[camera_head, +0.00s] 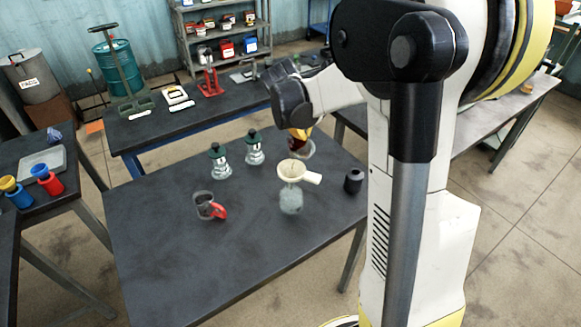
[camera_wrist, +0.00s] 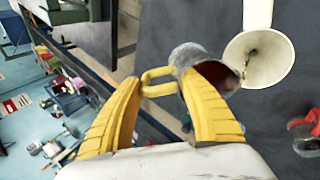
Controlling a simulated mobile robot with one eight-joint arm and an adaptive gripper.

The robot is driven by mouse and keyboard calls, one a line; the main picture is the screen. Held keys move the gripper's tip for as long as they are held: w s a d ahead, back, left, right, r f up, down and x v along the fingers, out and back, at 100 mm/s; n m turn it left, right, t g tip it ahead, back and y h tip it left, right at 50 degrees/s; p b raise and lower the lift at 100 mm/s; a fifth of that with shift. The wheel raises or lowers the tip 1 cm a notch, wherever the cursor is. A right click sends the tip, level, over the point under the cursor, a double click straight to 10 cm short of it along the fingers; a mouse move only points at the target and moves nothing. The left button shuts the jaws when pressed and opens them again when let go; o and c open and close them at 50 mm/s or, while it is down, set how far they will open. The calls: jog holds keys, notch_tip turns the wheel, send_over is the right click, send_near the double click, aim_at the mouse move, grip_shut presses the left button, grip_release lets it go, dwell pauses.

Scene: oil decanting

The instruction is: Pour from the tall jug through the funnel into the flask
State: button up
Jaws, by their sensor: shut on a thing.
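My gripper (camera_wrist: 165,88) has its yellow fingers shut on the tall jug (camera_wrist: 190,54), a grey metal vessel with a yellow handle between the fingers. In the head view the jug (camera_head: 308,150) shows only partly behind the funnel, beneath my wrist. The cream funnel (camera_head: 292,169) sits on the pale glass flask (camera_head: 291,201) on the dark table. In the wrist view the funnel (camera_wrist: 258,62) lies just right of the jug, its wide mouth facing the camera. The jug's exact tilt is unclear, and no stream of liquid is visible.
A dark mug with a red handle (camera_head: 208,206) stands left of the flask on the table (camera_head: 180,265). Two green-topped lamps (camera_head: 219,162) (camera_head: 254,148) stand behind. A small black cylinder (camera_head: 354,181) stands to the right. The table's front left is clear.

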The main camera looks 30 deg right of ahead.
jog(key=shift+a+r, duration=0.1)
jog(key=shift+s+a+r, duration=0.25)
jog(key=shift+s+a, duration=0.05)
jog(key=shift+a, duration=0.15)
jog(key=shift+a+r, duration=0.15)
jog(key=shift+s+a+t+h, duration=0.2)
jog(key=shift+t+h, duration=0.1)
jog(key=shift+h, duration=0.2)
jog(key=shift+d+f+t+h+b, duration=0.2)
jog(key=shift+t+h+b, duration=0.15)
jog(key=shift+b, duration=0.35)
dwell(0.4)
jog(key=shift+a+r+t+h+b, duration=0.2)
jog(key=shift+r+t+h+b, duration=0.25)
jog(key=shift+r+h, duration=0.3)
dwell(1.2)
jog(key=shift+s+a+f+t+h+b, duration=0.2)
jog(key=shift+a+f+t+h+b, duration=0.2)
jog(key=shift+h+b, duration=0.55)
dwell(1.7)
